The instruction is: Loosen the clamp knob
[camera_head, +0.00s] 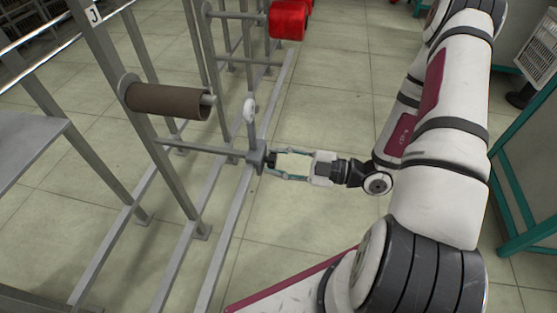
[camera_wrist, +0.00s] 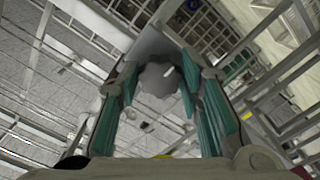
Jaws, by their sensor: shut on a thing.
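The clamp knob (camera_head: 270,158) is a small dark piece on the right side of a grey clamp block (camera_head: 256,155), at the end of a horizontal rack bar. In the wrist view the knob (camera_wrist: 157,79) is a grey lobed disc between the two fingers. My gripper (camera_head: 276,162) reaches in from the right and is shut on the knob, one teal-padded finger on each side. The wrist view shows the fingers (camera_wrist: 160,83) spread to the knob's width. The fingertips partly hide the knob in the head view.
A brown bobbin tube (camera_head: 165,101) sits on a bar above left of the clamp. A red spool (camera_head: 288,20) is on the rack at the top. An upright arm with a white round end (camera_head: 249,110) rises from the clamp. Tiled floor (camera_head: 325,235) lies open below my gripper.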

